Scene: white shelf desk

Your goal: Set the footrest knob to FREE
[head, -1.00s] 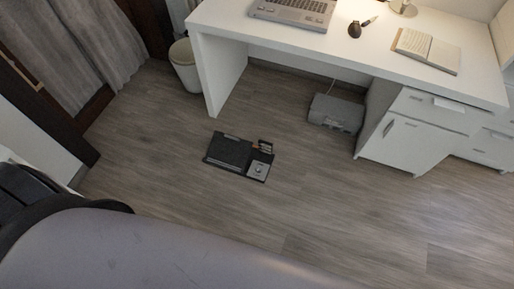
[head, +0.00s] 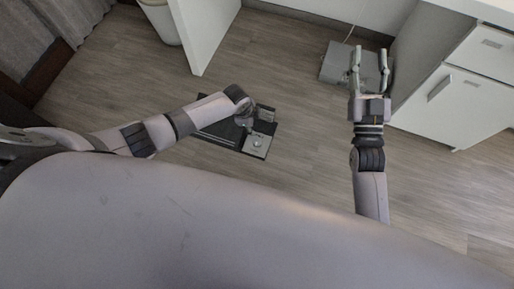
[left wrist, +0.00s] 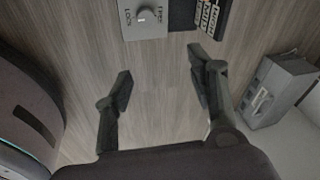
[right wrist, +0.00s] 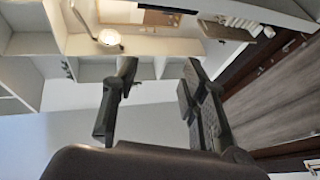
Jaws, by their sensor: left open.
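The footrest is a flat dark unit (head: 222,131) on the floor, partly hidden by my left arm. Its light grey knob plate (head: 256,146) is at its lower right corner. The left wrist view shows the round knob (left wrist: 145,15) at the top edge, with LOCK on its left and FREE on its right. I cannot tell clearly which word the knob points to. My left gripper (left wrist: 158,77) is open and empty, apart from the knob; it also shows over the footrest in the head view (head: 246,112). My right gripper (head: 369,54) is open and empty, raised to the right.
A grey box (head: 335,64) with a cable lies under the desk, behind my right gripper. A white cabinet (head: 465,105) stands at the right. The desk's side panel (head: 205,30) and a white bin (head: 160,22) are beyond the footrest. The floor to the right of the footrest is clear.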

